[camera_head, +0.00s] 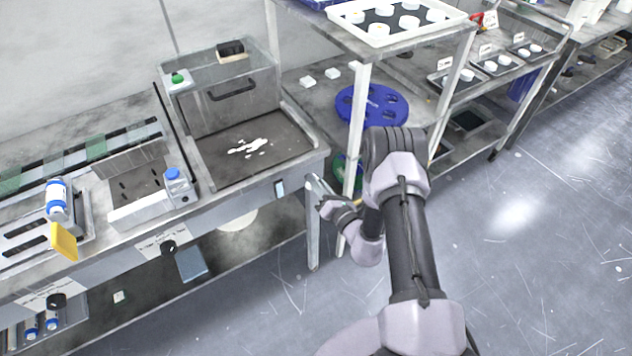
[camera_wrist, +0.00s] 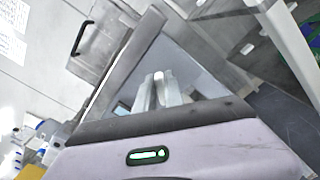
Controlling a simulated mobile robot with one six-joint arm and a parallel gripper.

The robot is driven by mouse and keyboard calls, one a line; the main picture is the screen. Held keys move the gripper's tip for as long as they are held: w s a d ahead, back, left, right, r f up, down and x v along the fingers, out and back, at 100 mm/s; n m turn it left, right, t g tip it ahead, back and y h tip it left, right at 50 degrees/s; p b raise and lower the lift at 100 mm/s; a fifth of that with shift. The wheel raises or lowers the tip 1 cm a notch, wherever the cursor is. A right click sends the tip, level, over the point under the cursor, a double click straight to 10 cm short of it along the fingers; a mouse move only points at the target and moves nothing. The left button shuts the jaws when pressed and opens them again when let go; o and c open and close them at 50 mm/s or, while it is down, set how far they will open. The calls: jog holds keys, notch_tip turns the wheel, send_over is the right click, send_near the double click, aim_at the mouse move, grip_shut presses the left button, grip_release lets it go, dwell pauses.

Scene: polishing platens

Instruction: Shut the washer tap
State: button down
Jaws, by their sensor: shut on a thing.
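The washer appears to be the grey basin (camera_head: 292,165) with a raised clear lid, a dark handle and white foam or residue on its floor. Its front corner also shows in the wrist view (camera_wrist: 122,70). My gripper (camera_head: 325,207) is low at the right end of the basin's front, beside a pale bench leg. In the wrist view my gripper's fingers (camera_wrist: 160,88) are close together, with a small pale piece between their tips. It appears to be the washer tap, but the fingers hide most of it, so its setting cannot be told.
A blue slotted disc (camera_head: 372,106) lies on the bench right of the basin. A white tray (camera_head: 398,32) of round pieces sits on the shelf above. Black knobs (camera_head: 168,247) line the left bench's front. A shelf post (camera_head: 356,130) stands close to my arm. The floor at right is clear.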

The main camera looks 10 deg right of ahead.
jog(key=shift+d+f+m, duration=0.1)
jog(key=shift+f+m, duration=0.05)
jog(key=shift+m, duration=1.5)
jog(key=shift+d+f+m, duration=0.1)
jog(key=shift+f+m, duration=0.1)
jog(key=shift+m, duration=1.5)
jog(key=shift+f+m, duration=0.15)
jog(key=shift+m, duration=1.5)
jog(key=c, duration=1.4)
grip_release()
jog(key=shift+c, duration=0.2)
jog(key=p+v, duration=0.3)
jog(key=v, duration=1.4)
jog(key=shift+s+p, duration=0.15)
jog(key=shift+p, duration=0.2)
